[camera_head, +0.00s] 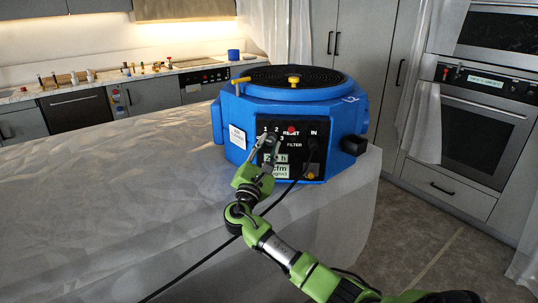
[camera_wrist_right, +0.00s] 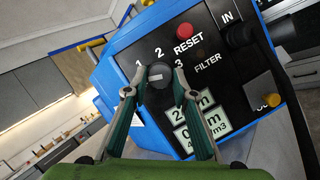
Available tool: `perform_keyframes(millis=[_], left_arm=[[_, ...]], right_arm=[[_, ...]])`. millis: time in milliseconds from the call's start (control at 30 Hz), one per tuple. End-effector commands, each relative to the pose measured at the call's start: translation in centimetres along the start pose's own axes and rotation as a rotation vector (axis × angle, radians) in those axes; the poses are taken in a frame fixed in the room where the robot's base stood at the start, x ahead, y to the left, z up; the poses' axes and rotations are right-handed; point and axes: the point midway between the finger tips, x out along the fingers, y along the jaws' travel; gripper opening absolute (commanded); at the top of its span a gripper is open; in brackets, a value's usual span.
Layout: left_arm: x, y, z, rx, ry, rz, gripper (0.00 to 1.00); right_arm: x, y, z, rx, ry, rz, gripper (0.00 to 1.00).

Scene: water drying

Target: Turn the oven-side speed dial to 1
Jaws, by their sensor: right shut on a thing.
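The black speed dial (camera_wrist_right: 158,71) sits on the dark front panel (camera_wrist_right: 245,85) of a blue machine (camera_head: 232,110), with the numbers 1, 2 and 3 printed around it. In the right wrist view it has a pale mark on its face; I cannot tell for certain which number it points at. My right gripper (camera_head: 268,147) is at the panel, and in the wrist view its fingers (camera_wrist_right: 158,94) are on both sides of the dial, shut on it. In the head view the gripper hides most of the dial. My left gripper is not in view.
A red RESET button (camera_wrist_right: 184,31) is close to the dial, with two displays (camera_wrist_right: 193,104) below. The machine stands on a sheet-covered counter (camera_head: 110,190), clear at left. A black cable (camera_head: 205,258) runs down from the panel. Ovens (camera_head: 470,130) stand at right.

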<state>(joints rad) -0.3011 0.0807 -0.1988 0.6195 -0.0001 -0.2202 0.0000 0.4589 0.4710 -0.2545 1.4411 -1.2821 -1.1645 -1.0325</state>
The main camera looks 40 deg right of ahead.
Motion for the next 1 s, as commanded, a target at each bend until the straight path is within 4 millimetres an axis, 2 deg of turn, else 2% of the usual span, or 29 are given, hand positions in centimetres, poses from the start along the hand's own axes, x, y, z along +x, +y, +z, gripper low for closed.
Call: perform_keyframes(millis=[33, 100, 400, 700, 1000], left_arm=[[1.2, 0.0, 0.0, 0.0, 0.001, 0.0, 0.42], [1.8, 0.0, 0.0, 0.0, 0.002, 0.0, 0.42], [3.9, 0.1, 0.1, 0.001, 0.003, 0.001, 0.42], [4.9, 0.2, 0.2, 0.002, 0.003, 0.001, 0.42], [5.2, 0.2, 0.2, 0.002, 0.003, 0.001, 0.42]], right_arm=[[-0.2, -0.2, -0.5, 0.048, 0.001, -0.021, 0.03], [-0.2, -0.2, -0.4, 0.11, 0.0, -0.046, 0.03], [-0.1, 0.2, -0.2, 0.361, 0.001, -0.151, 0.03], [0.0, 0.5, 0.0, 0.545, 0.001, -0.226, 0.03], [0.1, 0.6, 0.1, 0.632, 0.001, -0.262, 0.03]])
